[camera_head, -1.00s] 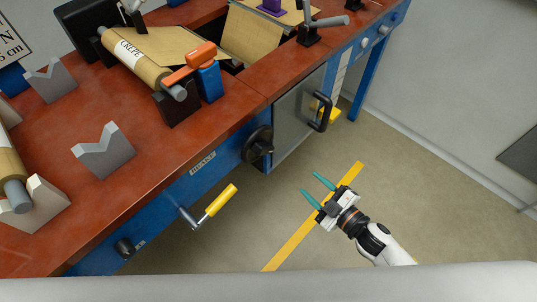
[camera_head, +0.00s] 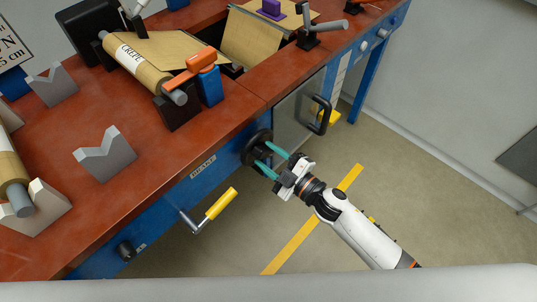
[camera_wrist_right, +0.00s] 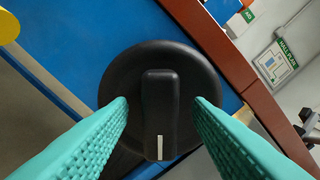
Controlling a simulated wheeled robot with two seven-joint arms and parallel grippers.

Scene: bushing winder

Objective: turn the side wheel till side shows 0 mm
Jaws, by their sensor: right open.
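My right gripper (camera_head: 268,161) is open, with its teal fingertips at a round black knob (camera_head: 254,144) on the blue front of the bench. In the right wrist view, the knob (camera_wrist_right: 160,95) has a raised bar with a white mark at its lower end. The right gripper's fingers (camera_wrist_right: 160,112) lie on either side of the bar, with gaps visible. A plate beside the knob seems to read BRAKE. A smaller black knob (camera_head: 125,249) sits further left on the front; its label is unreadable. I cannot tell which is the side wheel. No side readout is legible.
A crank with a yellow handle (camera_head: 221,204) sticks out of the front, left of my right gripper. A grey door with a black handle (camera_head: 320,115) is on the right. Rolls and grey V-blocks (camera_head: 104,155) stand on the red-brown top.

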